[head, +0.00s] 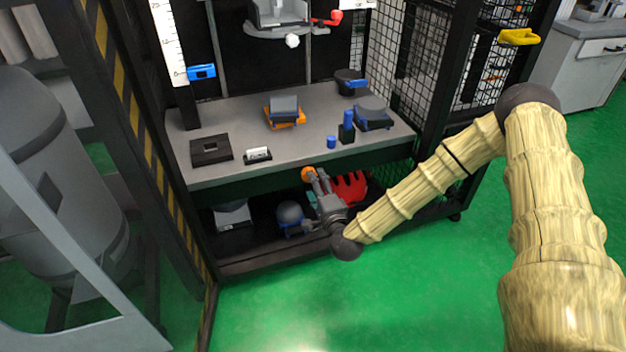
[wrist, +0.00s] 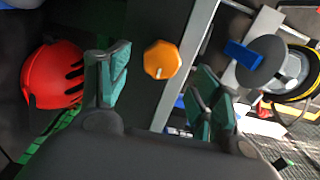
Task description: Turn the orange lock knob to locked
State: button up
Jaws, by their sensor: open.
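The orange lock knob (head: 308,174) sits on the dark front face of the bench, just below the tabletop edge. In the wrist view the knob (wrist: 161,60) is an orange faceted disc with a small pale mark at its lower edge. My gripper (head: 317,178) points at the knob from the front. In the wrist view my gripper (wrist: 158,85) is open, with one green-padded finger on each side of the knob and gaps between. The fingers do not appear to touch it. How far the fingertips are from the knob in depth is hard to tell.
A red ribbed helmet (head: 350,187) and a grey-and-blue object (head: 291,215) lie on the lower shelf beside my gripper. The tabletop (head: 235,180) above holds a black box (head: 211,150), an orange-based block (head: 285,111) and blue parts. Green floor in front is clear.

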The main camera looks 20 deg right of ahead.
jog(key=s, duration=0.8)
jog(key=shift+s+d, duration=0.15)
jog(key=shift+d, duration=0.05)
jog(key=shift+a, duration=0.1)
jog(key=s+a+f+n+g+y, duration=0.2)
jog(key=s+a+f+n+g, duration=0.3)
jog(key=s+f, duration=0.3)
jog(key=s+a+f+n+g+y, duration=0.2)
jog(key=s+a+f+n+g, duration=0.25)
jog(key=s+f, duration=0.35)
jog(key=s+d+f+n+g+h, duration=0.1)
jog(key=s+d+f+n+g, duration=0.15)
jog(key=s, duration=0.45)
jog(key=s+d+f+n+g+h, duration=0.2)
jog(key=s+d+n+g, duration=0.1)
jog(key=s, duration=0.4)
jog(key=s+d+f+n+g+h, duration=0.1)
jog(key=s+d+f+n+g, duration=0.15)
jog(key=s, duration=0.35)
notch_tip(320, 180, up, 35)
jog(key=p, duration=3.4)
jog(key=shift+s+d+f+h, duration=0.15)
jog(key=shift+s+d+h, duration=0.1)
jog(key=shift+d+h, duration=0.1)
jog(key=shift+g, duration=0.25)
jog(key=shift+c, duration=0.5)
